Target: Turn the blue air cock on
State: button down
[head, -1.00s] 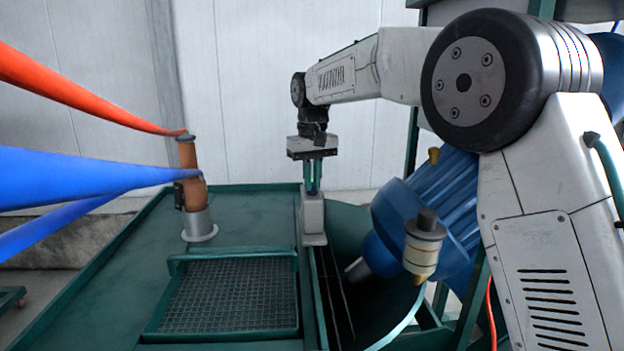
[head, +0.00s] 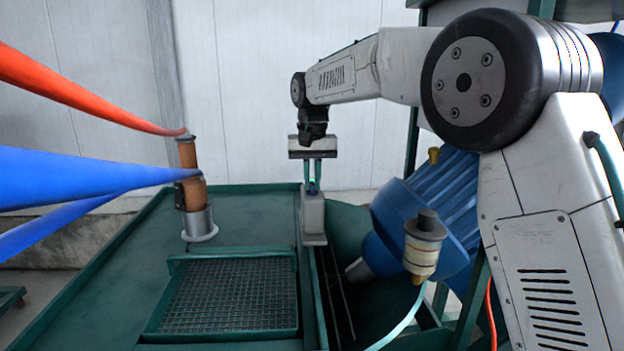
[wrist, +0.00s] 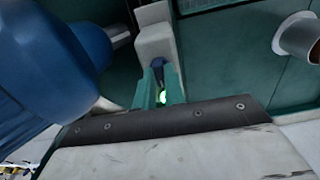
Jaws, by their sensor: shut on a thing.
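The blue air cock (head: 312,188) is a small dark blue piece on top of a pale grey block (head: 313,215) at the table's right edge. It also shows in the wrist view (wrist: 158,68), partly hidden by my fingers. My gripper (head: 313,181) points down from above, its two thin teal fingers shut on the cock. In the wrist view, the fingers (wrist: 160,92) stand on both sides of it, with a small bright green-white spot between them.
A green table (head: 235,214) carries a recessed mesh grid (head: 240,295). An orange-brown cylinder (head: 192,190) in a grey metal cup stands left, with red and blue hoses running to it. A large blue motor-like body (head: 440,205) is close on the right.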

aim_at(312, 183)
jog(key=shift+r, duration=0.1)
jog(key=c, duration=1.5)
grip_release()
notch_tip(312, 183, up, 7)
jog(key=shift+r, duration=0.35)
